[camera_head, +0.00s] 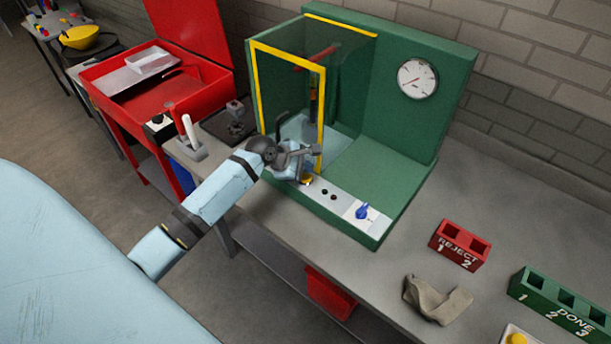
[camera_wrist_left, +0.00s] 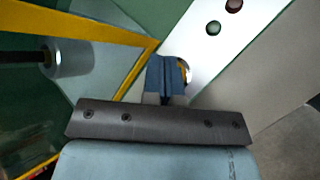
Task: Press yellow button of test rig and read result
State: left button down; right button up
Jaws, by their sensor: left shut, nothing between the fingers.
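The green test rig (camera_head: 385,163) stands on the grey bench, with a yellow-framed clear guard, a round dial gauge (camera_head: 417,78) and a pale control strip (camera_head: 345,203) along its front. The yellow button (camera_head: 308,181) is at the strip's left end, partly hidden by my left gripper (camera_head: 306,177). The left gripper is shut and empty, its fingertips at the button. In the left wrist view the fingers (camera_wrist_left: 166,75) cover most of the button (camera_wrist_left: 184,72); I cannot tell whether they touch or press it. The gauge needle is too small to read. My right gripper is not in view.
A blue knob (camera_head: 363,211) and two small dark lamps sit farther right on the strip. A red REJECT block (camera_head: 459,245), a grey cloth (camera_head: 436,299) and a green DONE block (camera_head: 562,302) lie to the right. A red parts washer (camera_head: 165,92) stands left.

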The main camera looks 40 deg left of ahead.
aim_at(306, 178)
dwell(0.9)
pick_arm(q)
jog(key=shift+f+p, duration=0.3)
jog(key=shift+f, duration=0.15)
jog(key=shift+f, duration=0.5)
dwell(0.5)
dwell(0.3)
jog(key=shift+r, duration=0.9)
jog(key=shift+r, duration=2.5)
